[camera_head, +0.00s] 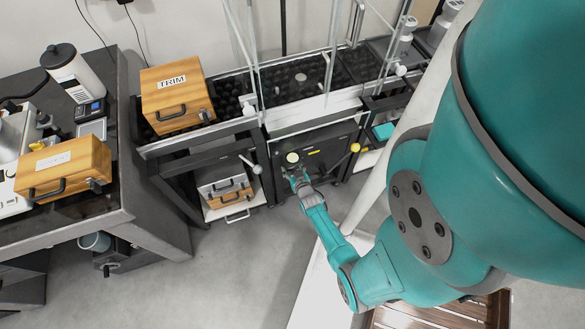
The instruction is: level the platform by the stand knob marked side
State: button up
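The stand's dark front panel (333,140) is below the dark dotted platform (228,97). The panel has a pale round knob (292,157) and a small yellow label (313,153). A yellow-ended lever (354,147) sticks out at its right, and a white-ended handle (257,169) at its left. No marking "side" is legible on any of them. My gripper (297,176) is just below the pale knob, close to it; I cannot tell if it touches. The fingers are too small to tell open from shut.
A wooden box marked TRIM (176,97) stands on the platform's left. Another wooden box (66,168) sits on the left bench (75,225). Thin clear panels with metal posts (331,50) stand over the platform. The grey floor (235,260) before the stand is clear.

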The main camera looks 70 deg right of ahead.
jog(key=c, duration=1.1)
jog(key=shift+c, duration=0.2)
jog(key=shift+w+n+g+h, duration=0.1)
jog(key=shift+n+g+h, duration=0.4)
jog(key=shift+n, duration=0.6)
jog(key=o, duration=1.1)
jog(key=shift+o, duration=0.2)
jog(key=shift+a, duration=0.15)
